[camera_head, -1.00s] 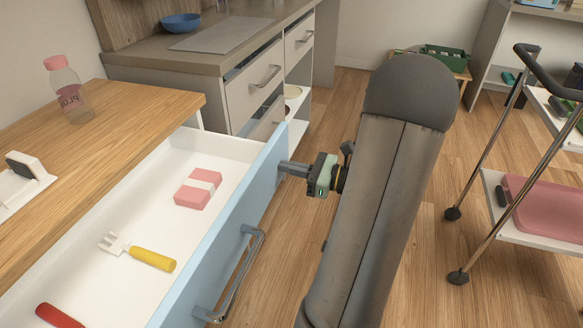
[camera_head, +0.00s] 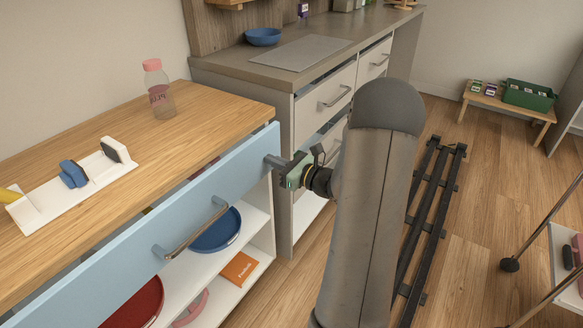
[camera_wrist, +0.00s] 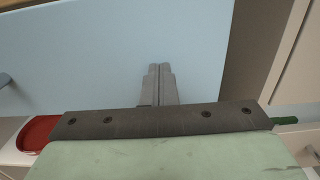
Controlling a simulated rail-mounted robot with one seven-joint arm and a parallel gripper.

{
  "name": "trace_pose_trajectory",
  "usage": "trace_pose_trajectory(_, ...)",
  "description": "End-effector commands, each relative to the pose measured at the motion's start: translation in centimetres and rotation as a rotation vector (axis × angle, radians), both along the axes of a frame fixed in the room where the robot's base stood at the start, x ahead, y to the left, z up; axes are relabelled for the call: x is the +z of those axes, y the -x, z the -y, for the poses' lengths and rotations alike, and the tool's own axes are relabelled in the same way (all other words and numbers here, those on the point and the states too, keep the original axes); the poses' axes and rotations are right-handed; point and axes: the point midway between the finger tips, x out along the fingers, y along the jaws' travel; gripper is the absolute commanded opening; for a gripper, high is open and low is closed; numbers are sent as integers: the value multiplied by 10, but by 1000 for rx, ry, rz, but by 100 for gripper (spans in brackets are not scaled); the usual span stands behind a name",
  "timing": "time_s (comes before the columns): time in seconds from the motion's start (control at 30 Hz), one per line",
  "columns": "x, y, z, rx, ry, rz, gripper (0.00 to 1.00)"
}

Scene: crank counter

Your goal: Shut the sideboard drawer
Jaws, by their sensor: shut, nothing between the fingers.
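The sideboard drawer's light blue front (camera_head: 110,272) stands close to the wooden-topped sideboard (camera_head: 215,112). A narrow opening behind its top edge shows slivers of the contents, including something yellow. The drawer's metal bar handle (camera_head: 195,232) is on the front, left of my gripper. My gripper (camera_head: 271,161) is shut and empty, with its fingertips at the right end of the drawer front. In the wrist view the closed fingertips (camera_wrist: 160,70) point at the blue front (camera_wrist: 80,55) and appear to touch it.
Open shelves below the drawer hold a blue bowl (camera_head: 217,232), an orange box (camera_head: 239,268) and a red dish (camera_head: 135,303). A bottle (camera_head: 159,92) stands on the sideboard. A grey-topped counter (camera_head: 225,66) adjoins at the right. Black floor rails (camera_head: 425,210) lie right of my arm.

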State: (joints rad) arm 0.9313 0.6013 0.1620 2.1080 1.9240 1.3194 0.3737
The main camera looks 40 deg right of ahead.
Motion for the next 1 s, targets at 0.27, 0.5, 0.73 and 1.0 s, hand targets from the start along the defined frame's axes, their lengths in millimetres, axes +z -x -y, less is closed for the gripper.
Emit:
trace_pose_trajectory(0.27,0,-26,-9,-1,0,0,0)
trace_pose_trajectory(0.5,1,-31,-11,0,0,1,0)
trace_pose_trajectory(0.73,2,-33,-12,1,0,4,0)
trace_pose_trajectory(1.0,3,-16,-8,3,0,4,0)
